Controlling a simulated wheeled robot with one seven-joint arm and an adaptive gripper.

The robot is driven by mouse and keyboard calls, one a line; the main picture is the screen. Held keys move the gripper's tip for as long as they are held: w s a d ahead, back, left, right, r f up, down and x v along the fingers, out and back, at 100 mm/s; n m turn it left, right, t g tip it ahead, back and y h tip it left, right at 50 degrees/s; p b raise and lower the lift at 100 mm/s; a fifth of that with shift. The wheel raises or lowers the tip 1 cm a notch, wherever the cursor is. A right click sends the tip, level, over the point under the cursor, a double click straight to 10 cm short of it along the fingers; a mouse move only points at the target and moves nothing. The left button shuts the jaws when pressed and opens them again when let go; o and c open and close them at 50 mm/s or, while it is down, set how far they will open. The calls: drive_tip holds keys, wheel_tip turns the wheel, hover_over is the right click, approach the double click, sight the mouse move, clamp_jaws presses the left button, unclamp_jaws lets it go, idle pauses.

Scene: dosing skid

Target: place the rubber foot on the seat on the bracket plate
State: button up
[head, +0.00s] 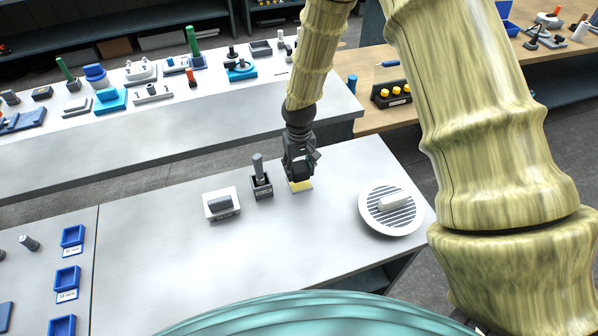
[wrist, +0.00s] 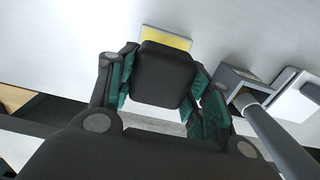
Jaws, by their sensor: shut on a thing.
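The rubber foot appears to be the black rounded block (wrist: 163,75) in the wrist view. My gripper (head: 299,172) is shut on it, with a green-padded finger on each side in the wrist view (wrist: 163,88). A small yellow plate (head: 301,186) lies on the grey bench directly below my gripper; it also shows in the wrist view (wrist: 168,38), partly hidden behind the black block. It may be the bracket plate or its seat; I cannot tell which. I cannot tell whether the block touches it.
A black box (head: 262,192) with an upright grey rod (head: 258,167) stands close left of my gripper. Left of it is a white plate (head: 211,208) with a grey block. A round slotted white dish (head: 368,212) holding a pale block is to the right.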

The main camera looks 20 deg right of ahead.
sight(299, 174)
drive_tip(key=shift+f+p, duration=0.45)
drive_tip(key=shift+f, duration=0.9)
drive_tip(key=shift+f, duration=0.15)
drive_tip(key=o, duration=1.1)
drive_tip(key=shift+r+b, duration=1.5)
drive_tip(key=shift+r, duration=4.7)
